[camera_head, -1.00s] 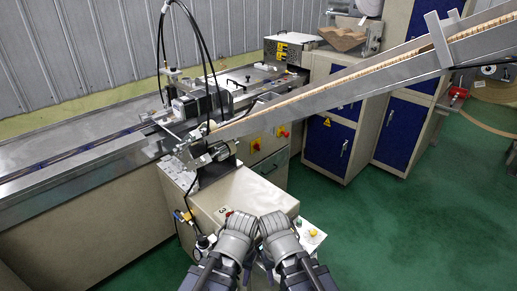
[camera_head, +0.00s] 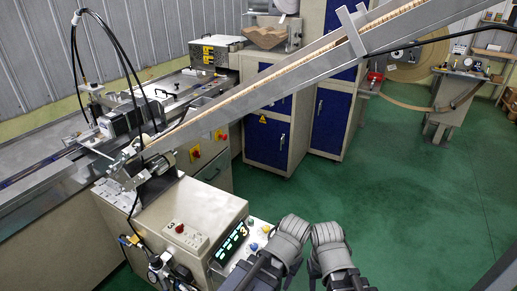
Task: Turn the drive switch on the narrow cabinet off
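The narrow cabinet is probably the cream cabinet (camera_head: 211,178) under the conveyor line, left of the blue-doored cabinets. Two red knobs on yellow plates show on its face: a left one (camera_head: 195,152) and a right one (camera_head: 219,135). I cannot tell which is the drive switch, nor how either knob is turned. The slanted chute passes close above them. My two folded grey arms show at the bottom centre, well short of this cabinet and touching nothing I can see. I cannot make out the fingers of either gripper.
A cream machine base (camera_head: 187,213) with small buttons and a lit display (camera_head: 230,243) stands at lower left, near my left arm. A long slanted chute (camera_head: 270,90) crosses overhead. Blue-doored cabinets (camera_head: 268,140) stand behind. Green floor (camera_head: 400,200) is open to the right.

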